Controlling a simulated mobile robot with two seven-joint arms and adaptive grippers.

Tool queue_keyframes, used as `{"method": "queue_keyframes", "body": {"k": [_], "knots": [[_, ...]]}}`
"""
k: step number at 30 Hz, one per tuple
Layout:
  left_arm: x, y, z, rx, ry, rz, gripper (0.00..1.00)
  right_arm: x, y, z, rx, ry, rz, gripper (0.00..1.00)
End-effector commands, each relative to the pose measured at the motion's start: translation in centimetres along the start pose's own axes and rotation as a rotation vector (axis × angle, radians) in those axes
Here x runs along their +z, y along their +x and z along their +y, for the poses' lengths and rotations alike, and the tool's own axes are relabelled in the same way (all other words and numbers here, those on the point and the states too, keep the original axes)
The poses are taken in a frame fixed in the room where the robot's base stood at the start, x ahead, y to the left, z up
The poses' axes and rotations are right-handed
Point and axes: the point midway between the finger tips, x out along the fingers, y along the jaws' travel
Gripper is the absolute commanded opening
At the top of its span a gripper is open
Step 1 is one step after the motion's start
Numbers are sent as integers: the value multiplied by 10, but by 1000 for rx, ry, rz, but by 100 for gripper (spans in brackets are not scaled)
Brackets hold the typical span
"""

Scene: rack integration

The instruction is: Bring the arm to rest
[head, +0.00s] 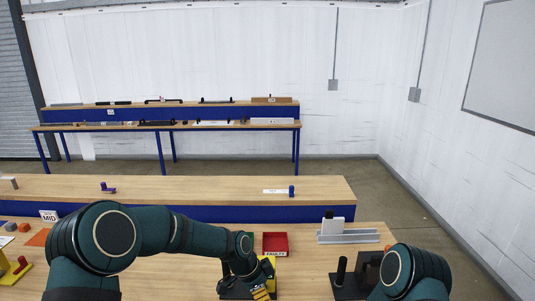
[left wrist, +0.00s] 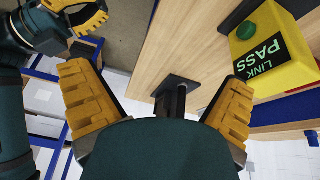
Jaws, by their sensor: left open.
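My left gripper (head: 262,288) is low over the near bench in the head view, just in front of the red bin labelled FAULTY (head: 274,243). In the left wrist view its two yellow-padded fingers (left wrist: 160,88) are spread wide with nothing held between them. A black post on a square base (left wrist: 180,85) shows beyond the gap between the fingers. My right arm (head: 410,272) is at the lower right of the head view, its gripper out of sight there. A yellow-padded gripper, apparently my right one (left wrist: 78,16), is partly visible at the upper left of the wrist view.
A yellow LINK PASS box (left wrist: 270,45) stands near the left gripper. A grey rail with a white block (head: 348,236) lies right of the red bin. A black post (head: 342,272) stands near my right arm. Farther benches (head: 200,187) stand behind.

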Motion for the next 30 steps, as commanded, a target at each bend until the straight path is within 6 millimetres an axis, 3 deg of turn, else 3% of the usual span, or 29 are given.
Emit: {"method": "queue_keyframes", "body": {"k": [1, 8, 12, 18, 23, 30], "knots": [[16, 18, 7, -1, -73, 3, 100, 8, 2, 4, 8, 17, -36, 0], [84, 85, 56, -31, -516, 34, 100, 45, -10, 17, 61, 155, -266, 0], [140, 124, 103, -66, -886, 53, 100, 74, -27, 21, 106, 287, -448, 0], [197, 145, 161, -129, -1307, 77, 100, 102, -56, 16, 155, 454, -648, 0], [215, 146, 181, -159, -1454, 90, 100, 110, -68, 12, 170, 516, -718, 0], [216, 145, 183, -165, -1476, 94, 100, 110, -71, 10, 172, 525, -730, 0]]}}
